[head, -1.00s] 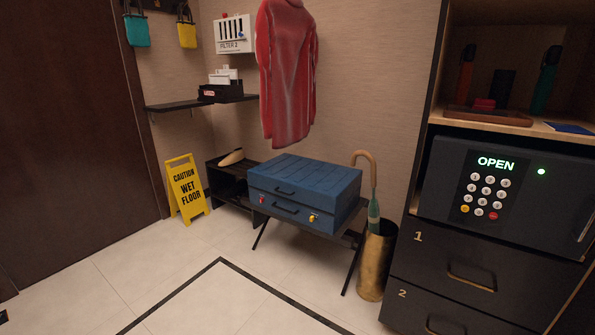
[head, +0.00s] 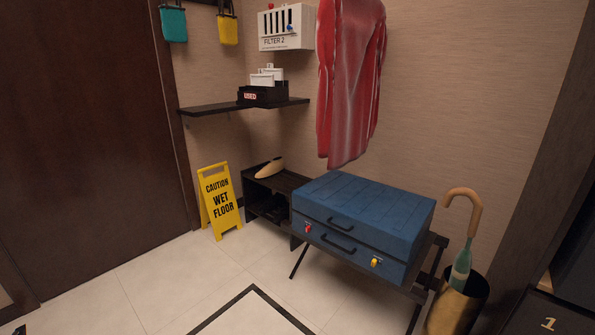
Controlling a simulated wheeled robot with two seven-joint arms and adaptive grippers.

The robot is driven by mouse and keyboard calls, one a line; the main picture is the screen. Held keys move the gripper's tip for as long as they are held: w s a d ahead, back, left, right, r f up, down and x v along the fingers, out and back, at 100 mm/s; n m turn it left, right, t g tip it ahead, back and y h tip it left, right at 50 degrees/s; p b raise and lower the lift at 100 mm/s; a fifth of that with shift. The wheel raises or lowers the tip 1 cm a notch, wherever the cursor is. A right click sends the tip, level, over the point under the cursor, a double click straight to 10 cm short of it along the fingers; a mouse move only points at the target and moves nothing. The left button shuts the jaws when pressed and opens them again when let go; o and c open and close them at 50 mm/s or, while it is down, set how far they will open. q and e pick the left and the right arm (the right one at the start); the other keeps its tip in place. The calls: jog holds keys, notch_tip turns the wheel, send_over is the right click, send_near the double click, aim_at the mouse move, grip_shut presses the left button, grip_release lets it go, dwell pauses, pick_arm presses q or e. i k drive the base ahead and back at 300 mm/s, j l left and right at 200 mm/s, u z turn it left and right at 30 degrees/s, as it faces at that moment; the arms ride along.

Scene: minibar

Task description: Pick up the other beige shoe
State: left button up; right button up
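One beige shoe (head: 269,168) lies on top of a low dark shoe rack (head: 284,186) in the corner, left of the blue suitcase. The rack's lower compartment holds dark shapes that are too dim to make out. No second beige shoe can be seen in the head view. Neither of my grippers is in view.
A yellow wet floor sign (head: 221,201) stands left of the rack. A blue suitcase (head: 364,218) rests on a stand to its right, partly hiding the rack. A brass umbrella holder (head: 457,305) stands at the right. A black wall shelf (head: 215,108) hangs above. The floor in front is clear.

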aim_at(273, 169)
jog(key=i+j+u, duration=0.1)
jog(key=i, duration=0.4)
jog(key=i+j, duration=0.25)
jog(key=i, duration=0.25)
jog(key=i+j+u, duration=0.15)
jog(key=i, duration=0.3)
